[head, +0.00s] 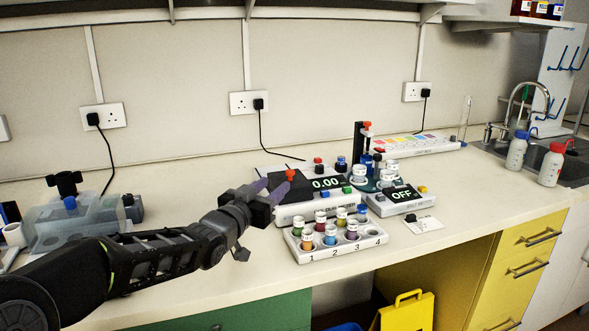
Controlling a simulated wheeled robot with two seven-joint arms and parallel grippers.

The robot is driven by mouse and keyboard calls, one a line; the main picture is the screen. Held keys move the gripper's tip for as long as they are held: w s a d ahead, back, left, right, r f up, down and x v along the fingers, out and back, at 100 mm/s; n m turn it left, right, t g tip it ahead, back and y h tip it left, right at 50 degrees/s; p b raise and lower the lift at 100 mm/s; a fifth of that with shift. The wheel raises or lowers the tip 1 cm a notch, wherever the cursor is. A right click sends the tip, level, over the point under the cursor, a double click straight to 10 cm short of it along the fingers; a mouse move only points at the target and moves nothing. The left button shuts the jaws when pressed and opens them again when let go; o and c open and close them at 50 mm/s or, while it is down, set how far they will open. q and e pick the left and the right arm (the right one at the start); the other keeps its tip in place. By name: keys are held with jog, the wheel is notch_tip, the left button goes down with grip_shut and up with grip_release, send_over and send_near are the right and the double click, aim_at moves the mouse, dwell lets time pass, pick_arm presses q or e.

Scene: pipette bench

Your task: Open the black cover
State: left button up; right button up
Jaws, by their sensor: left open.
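The black cover (297,190) lies on a white instrument with a lit 0.00 display (327,183) near the middle of the bench. A red knob (291,175) stands up from the cover. The cover looks flat and closed. My left gripper (269,189) reaches in from the left, its purple-grey fingers apart at the cover's left side, just left of the knob. The fingers overlap part of the cover in the picture, and I cannot tell whether they touch it. My right gripper is not in view.
A white rack (337,254) with several coloured-cap vials stands in front of the instrument. A second device showing OFF (401,195) is to its right. A clear box (75,219) stands at the left. The bench front right of the rack is mostly clear.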

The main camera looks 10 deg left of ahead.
aim_at(288, 173)
pick_arm(q)
jog(key=shift+p+x, duration=0.6)
jog(key=shift+x, duration=3.15)
jog(key=shift+c, duration=0.5)
grip_shut()
